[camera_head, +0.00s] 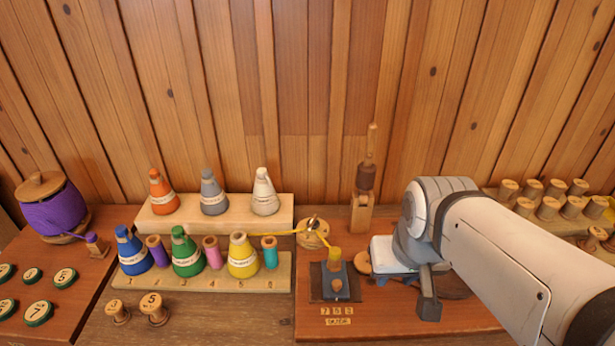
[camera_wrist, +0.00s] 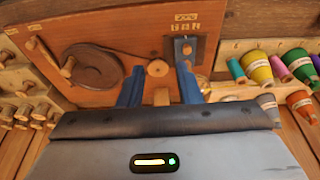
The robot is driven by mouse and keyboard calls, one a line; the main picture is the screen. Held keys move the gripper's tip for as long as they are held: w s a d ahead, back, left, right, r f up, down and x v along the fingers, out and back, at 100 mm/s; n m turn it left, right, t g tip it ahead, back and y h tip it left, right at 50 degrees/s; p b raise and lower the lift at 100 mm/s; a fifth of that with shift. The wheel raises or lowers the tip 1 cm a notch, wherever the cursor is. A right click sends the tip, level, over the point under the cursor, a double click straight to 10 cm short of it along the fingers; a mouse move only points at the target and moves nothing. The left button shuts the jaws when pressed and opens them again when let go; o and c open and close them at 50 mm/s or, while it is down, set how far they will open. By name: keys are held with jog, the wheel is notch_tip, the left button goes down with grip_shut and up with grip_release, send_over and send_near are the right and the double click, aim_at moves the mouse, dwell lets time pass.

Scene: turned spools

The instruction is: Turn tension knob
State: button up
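A round wooden piece (camera_head: 313,235) with a small metal top sits left of the post, and yellow thread runs to it; it may be the tension knob, but I cannot tell for sure. A wooden disc (camera_head: 362,262), also in the wrist view (camera_wrist: 158,68), lies right of the blue block (camera_head: 335,283). My gripper (camera_head: 403,288) is over the right board, right of the disc. In the wrist view, my gripper's two blue fingers (camera_wrist: 160,65) stand wide apart with nothing held. The disc shows between them, apparently beyond the tips. The right finger overlaps the blue block.
A wooden post (camera_head: 362,212) with a brown cylinder stands behind the disc. A large belted wheel (camera_wrist: 93,65) is mostly hidden by my arm in the head view. Cone spools stand on racks (camera_head: 200,285) at left. Wooden pegs (camera_head: 550,205) stand at far right.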

jog(key=shift+s+d, duration=0.1)
jog(key=m+g+p, duration=0.3)
jog(key=m+p, duration=0.2)
send_over(313, 219)
notch_tip(313, 219, down, 12)
jog(key=shift+s+r, duration=0.1)
jog(key=shift+r, duration=0.05)
notch_tip(313, 219, down, 8)
jog(key=shift+r+p, duration=0.25)
jog(key=shift+p, duration=0.6)
jog(key=shift+f, duration=0.3)
jog(key=shift+c, duration=0.5)
